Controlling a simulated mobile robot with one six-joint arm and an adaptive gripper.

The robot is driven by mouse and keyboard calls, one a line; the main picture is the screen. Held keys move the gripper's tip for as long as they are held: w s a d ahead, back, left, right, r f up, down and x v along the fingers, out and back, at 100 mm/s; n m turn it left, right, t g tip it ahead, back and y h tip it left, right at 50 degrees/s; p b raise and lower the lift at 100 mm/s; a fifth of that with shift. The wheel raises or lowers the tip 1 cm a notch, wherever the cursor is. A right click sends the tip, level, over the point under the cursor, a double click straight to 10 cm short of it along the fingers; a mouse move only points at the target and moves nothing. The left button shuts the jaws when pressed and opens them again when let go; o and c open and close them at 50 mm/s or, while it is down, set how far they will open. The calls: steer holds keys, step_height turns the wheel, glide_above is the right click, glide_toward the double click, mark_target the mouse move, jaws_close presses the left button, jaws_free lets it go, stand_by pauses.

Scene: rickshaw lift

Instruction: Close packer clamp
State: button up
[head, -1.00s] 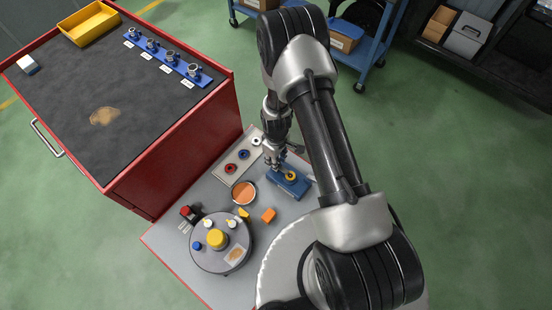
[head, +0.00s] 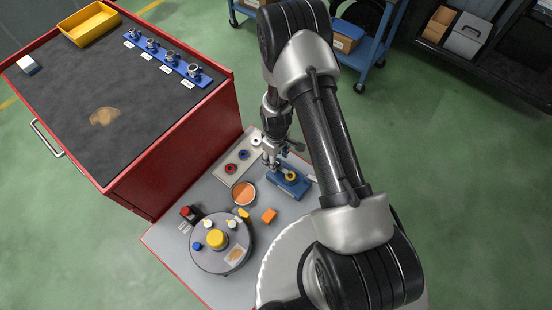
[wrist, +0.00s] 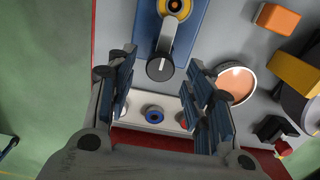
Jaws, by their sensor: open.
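The packer clamp is a blue block (head: 291,187) with a yellow ring on it, standing on the grey worktop near its far right edge. In the wrist view the blue block (wrist: 196,18) is at the top, with its yellow ring (wrist: 175,7) and a grey lever (wrist: 167,40) that ends in a dark round knob (wrist: 160,69). My gripper (wrist: 162,66) is open, with one finger on each side of the knob end and visible gaps to both. In the head view my gripper (head: 272,163) is beside the block's far left end; contact cannot be told there.
A pale plate (head: 238,169) with red, blue and white rings lies left of the clamp. A copper-coloured dish (head: 244,194), an orange block (head: 268,215) and a round turntable (head: 207,262) with small parts stand nearer. A red cabinet (head: 180,150) rises on the left.

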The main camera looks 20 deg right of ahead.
step_height(320, 180, up, 10)
steer(key=shift+r, duration=0.25)
stand_by(0.5)
steer(key=s+r+m+t, duration=0.1)
steer(key=s+r+m, duration=0.15)
steer(key=r, duration=0.95)
steer(key=s+r+m+t, duration=0.1)
steer(key=s+r, duration=0.2)
steer(key=r, duration=1)
steer(key=s+r+m+t, duration=0.2)
steer(key=s+r+m, duration=0.2)
steer(key=s+r, duration=0.6)
steer(key=s, duration=0.5)
steer(key=shift+s+d+r+t, duration=0.2)
steer(key=shift+s+d+t, duration=0.1)
steer(key=shift+s, duration=0.1)
